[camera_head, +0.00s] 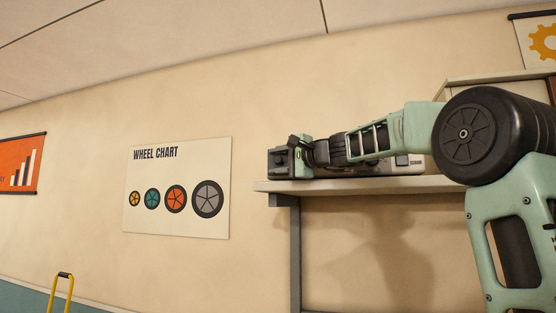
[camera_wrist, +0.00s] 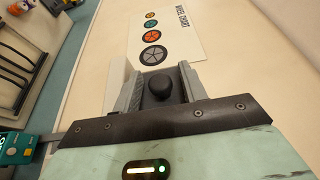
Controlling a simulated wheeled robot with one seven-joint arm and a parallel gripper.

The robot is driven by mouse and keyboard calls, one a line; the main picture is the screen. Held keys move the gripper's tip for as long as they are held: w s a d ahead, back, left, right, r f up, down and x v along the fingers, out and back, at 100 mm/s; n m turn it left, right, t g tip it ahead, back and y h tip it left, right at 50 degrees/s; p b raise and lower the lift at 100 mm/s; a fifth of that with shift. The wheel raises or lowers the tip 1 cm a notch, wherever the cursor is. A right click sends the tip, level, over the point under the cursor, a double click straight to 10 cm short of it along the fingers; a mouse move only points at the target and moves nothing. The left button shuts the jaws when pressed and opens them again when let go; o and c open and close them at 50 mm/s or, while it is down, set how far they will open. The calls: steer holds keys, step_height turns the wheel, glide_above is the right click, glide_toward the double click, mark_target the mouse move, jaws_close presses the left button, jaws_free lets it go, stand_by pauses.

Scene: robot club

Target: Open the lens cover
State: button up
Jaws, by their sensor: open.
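A grey device (camera_head: 410,161) with partly readable lettering lies on a wall shelf in the head view, mostly behind my arm. My gripper (camera_head: 283,160) is at the left end of the shelf, close to the device. In the wrist view my gripper (camera_wrist: 160,76) is open, with its two grey fingers apart. A dark rounded knob (camera_wrist: 160,88) shows between the fingers, with no clear grip on it. I cannot tell for sure whether this knob belongs to the lens cover. The lens itself is not visible.
The shelf (camera_head: 350,186) stands on a grey bracket against a beige wall. A wheel chart (camera_head: 178,188) hangs left of it; the space before the chart looks free. A yellow handle (camera_head: 62,292) is at lower left. A dark-barred rack (camera_wrist: 22,62) shows at the wrist view's left.

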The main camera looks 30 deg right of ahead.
jaws_close()
steer(key=shift+s+d+f+b, duration=0.2)
steer(key=shift+s+d+b, duration=0.1)
steer(key=shift+b, duration=0.15)
steer(key=s+d+b, duration=0.4)
steer(key=s, duration=0.1)
steer(key=shift+s+d+r, duration=0.15)
steer(key=shift+s+d, duration=0.05)
steer(key=shift+s, duration=0.15)
jaws_free()
steer(key=shift+b, duration=0.3)
steer(key=b+v, duration=0.7)
steer(key=v, duration=1)
steer(key=shift+s, duration=0.2)
steer(key=shift+d, duration=0.15)
